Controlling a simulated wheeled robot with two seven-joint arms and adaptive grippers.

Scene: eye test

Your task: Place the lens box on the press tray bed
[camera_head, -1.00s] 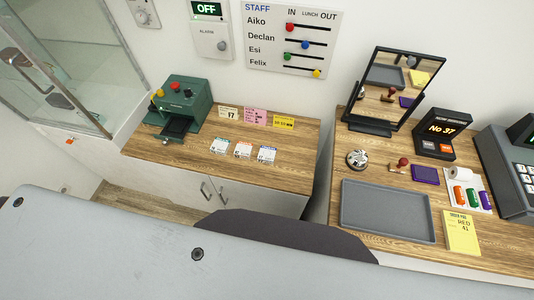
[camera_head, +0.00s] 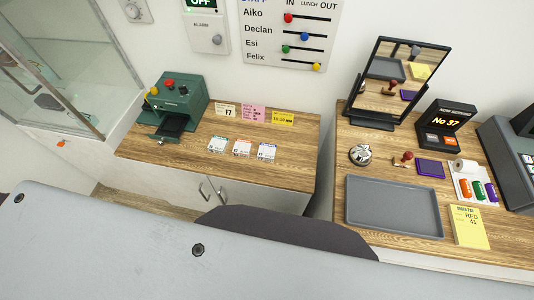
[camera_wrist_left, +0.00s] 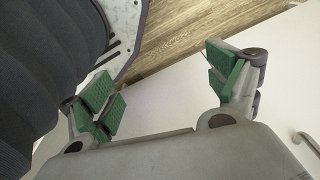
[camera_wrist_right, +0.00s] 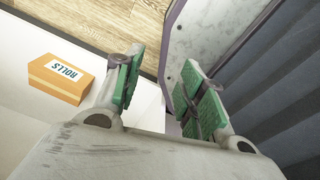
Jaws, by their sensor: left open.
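The green press (camera_head: 178,98) stands at the left of the wooden counter in the head view. Its dark tray bed (camera_head: 171,128) sticks out at the front and looks empty. My left gripper (camera_wrist_left: 165,75) is open and empty. My right gripper (camera_wrist_right: 163,78) is also open and empty. Neither shows in the head view.
An orange ROLLS box (camera_wrist_right: 61,79) lies on a white surface in the right wrist view. Cards (camera_head: 253,113) stand behind the small boxes. A gap separates the right counter, holding a grey tray (camera_head: 394,233), mirror (camera_head: 350,109) and bell (camera_head: 360,154). A glass cabinet (camera_head: 62,70) is at left.

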